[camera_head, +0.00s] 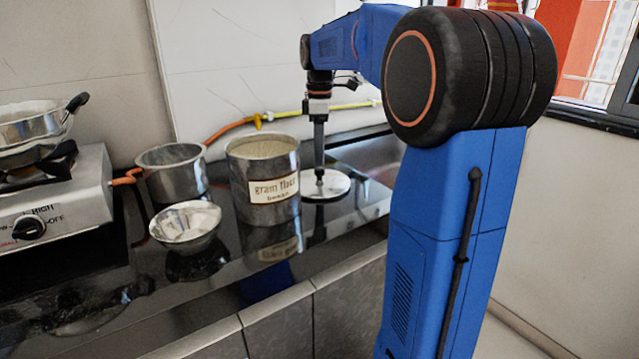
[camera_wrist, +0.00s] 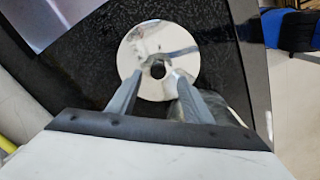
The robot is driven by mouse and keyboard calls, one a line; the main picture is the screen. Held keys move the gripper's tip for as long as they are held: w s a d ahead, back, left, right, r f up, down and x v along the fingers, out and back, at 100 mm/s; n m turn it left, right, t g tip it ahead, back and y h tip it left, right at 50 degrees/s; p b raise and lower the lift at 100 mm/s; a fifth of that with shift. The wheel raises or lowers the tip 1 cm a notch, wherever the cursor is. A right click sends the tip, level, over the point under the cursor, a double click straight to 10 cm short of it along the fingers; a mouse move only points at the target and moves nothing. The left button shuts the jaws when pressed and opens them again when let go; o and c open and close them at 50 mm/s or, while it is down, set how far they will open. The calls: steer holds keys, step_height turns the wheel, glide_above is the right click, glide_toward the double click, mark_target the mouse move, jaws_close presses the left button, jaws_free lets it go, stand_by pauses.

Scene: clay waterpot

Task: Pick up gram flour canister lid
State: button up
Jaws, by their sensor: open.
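The gram flour canister lid (camera_head: 338,186) is a round, shiny metal disc lying flat on the dark counter, just right of the canister. It also shows in the wrist view (camera_wrist: 148,38), with a dark knob (camera_wrist: 157,69) at its middle. My gripper (camera_head: 319,183) points straight down over the lid. In the wrist view its two fingers (camera_wrist: 156,78) are apart, with the knob between or just beyond their tips. I cannot tell whether the fingers touch the knob. The labelled gram flour canister (camera_head: 243,183) stands upright and its top is uncovered.
A metal bowl (camera_head: 187,222) sits in front-left of the canister and a steel pot (camera_head: 168,178) behind-left. A gas stove (camera_head: 62,205) with a pan (camera_head: 30,128) is at far left. An orange-yellow hose (camera_head: 283,115) runs along the wall. The counter's front edge is near.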

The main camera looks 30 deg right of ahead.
mark_target(319, 169)
steer(key=shift+w+f, duration=0.2)
steer(key=shift+f, duration=2.15)
steer(key=shift+c, duration=0.7)
jaws_close()
steer(key=shift+r, duration=0.1)
